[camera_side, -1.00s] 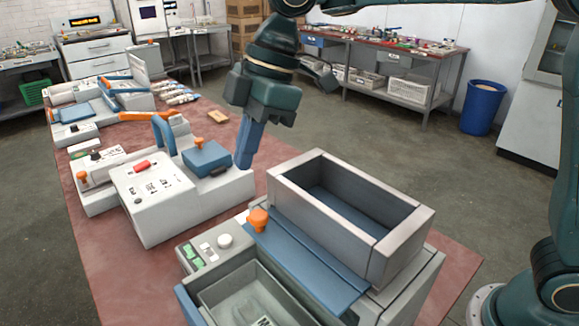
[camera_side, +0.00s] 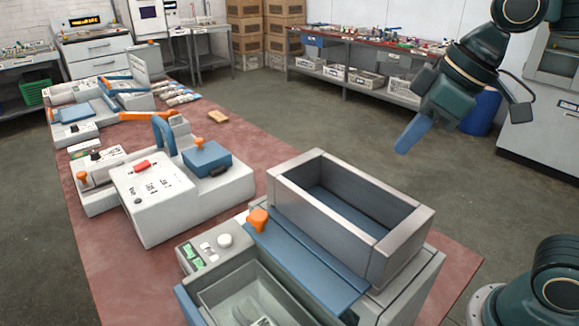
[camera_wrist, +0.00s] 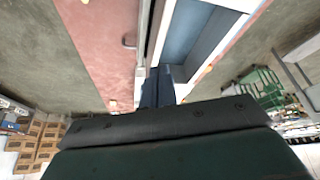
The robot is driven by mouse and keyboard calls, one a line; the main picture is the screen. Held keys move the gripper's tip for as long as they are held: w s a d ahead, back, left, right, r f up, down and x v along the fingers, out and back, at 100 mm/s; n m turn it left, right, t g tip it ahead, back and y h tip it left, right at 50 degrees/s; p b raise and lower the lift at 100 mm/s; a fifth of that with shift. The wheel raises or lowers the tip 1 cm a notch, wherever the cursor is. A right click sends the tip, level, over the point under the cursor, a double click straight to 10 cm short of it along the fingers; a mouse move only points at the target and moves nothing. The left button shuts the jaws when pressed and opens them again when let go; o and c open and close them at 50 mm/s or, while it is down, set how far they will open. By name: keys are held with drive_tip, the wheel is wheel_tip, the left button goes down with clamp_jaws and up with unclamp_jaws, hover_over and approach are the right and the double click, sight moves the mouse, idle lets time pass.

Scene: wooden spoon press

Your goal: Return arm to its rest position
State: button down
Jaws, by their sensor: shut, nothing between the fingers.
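My gripper (camera_side: 402,148) is in the air at the upper right of the side view, tilted, with its blue fingers together and empty. It is up and to the right of the grey bin (camera_side: 420,222), apart from it and beyond the table's right edge in that picture. In the wrist view my fingers (camera_wrist: 157,88) show closed at the centre. Beyond them are part of a blue and grey box (camera_wrist: 195,30) and the reddish table top (camera_wrist: 100,40).
The press machine with a blue block (camera_side: 207,158) and an orange knob (camera_side: 258,217) stand on the red table (camera_side: 95,262). A blue waste bin (camera_side: 480,112) stands behind my gripper. A workbench (camera_side: 330,50) runs along the back wall. Open floor (camera_side: 330,125) lies between.

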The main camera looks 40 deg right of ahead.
drive_tip(key=s+d+f+m+t+h, duration=0.1)
drive_tip(key=s+d+f+m, duration=0.3)
drive_tip(key=s+d, duration=0.2)
drive_tip(key=shift+s+d+f+m+h, duration=0.25)
drive_tip(key=shift+s+f+m+h, duration=0.15)
drive_tip(key=shift+s, duration=0.55)
